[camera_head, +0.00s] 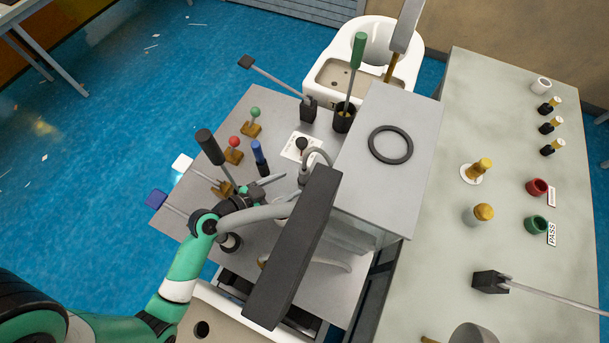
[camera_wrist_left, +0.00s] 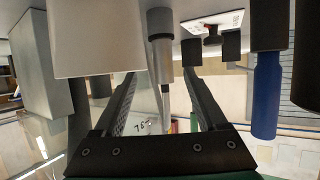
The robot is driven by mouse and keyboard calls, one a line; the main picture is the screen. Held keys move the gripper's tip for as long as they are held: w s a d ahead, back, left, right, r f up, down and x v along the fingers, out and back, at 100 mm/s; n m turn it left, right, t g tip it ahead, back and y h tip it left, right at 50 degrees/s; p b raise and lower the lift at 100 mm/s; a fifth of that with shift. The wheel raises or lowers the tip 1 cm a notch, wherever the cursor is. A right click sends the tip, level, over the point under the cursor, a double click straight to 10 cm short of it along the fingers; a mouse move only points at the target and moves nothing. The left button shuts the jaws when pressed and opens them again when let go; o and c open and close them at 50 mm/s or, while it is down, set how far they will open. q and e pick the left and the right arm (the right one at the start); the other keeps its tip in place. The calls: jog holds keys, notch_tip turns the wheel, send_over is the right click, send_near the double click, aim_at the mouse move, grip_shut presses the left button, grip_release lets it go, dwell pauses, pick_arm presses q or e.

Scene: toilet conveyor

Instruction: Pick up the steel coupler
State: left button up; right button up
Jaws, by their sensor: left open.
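My left gripper (camera_head: 268,188) reaches over the grey bench from the left, with its fingers apart. In the left wrist view its two dark fingers (camera_wrist_left: 155,88) are open. A grey metal cylinder with a narrower stem (camera_wrist_left: 160,55), which looks like the steel coupler, hangs between and beyond the fingertips in that view; contact cannot be told. In the head view a grey fitting (camera_head: 304,176) at the end of a curved hose, just right of the fingertips, seems to be the same part. My right gripper is not in view.
A blue-handled tool (camera_head: 259,155) stands close to the left gripper, also showing in the wrist view (camera_wrist_left: 266,95). A grey box (camera_head: 380,130) with a black ring (camera_head: 390,144) stands right. A long dark bar (camera_head: 292,250) hides part of the bench. Red and green knobs stand behind.

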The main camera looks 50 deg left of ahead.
aim_at(300, 177)
pick_arm(q)
jog(key=shift+x, duration=1.25)
jog(key=x, duration=0.2)
jog(key=b+x, duration=0.1)
jog(key=x, duration=0.2)
jog(key=shift+w+a, duration=0.1)
jog(key=shift+a, duration=0.1)
grip_shut()
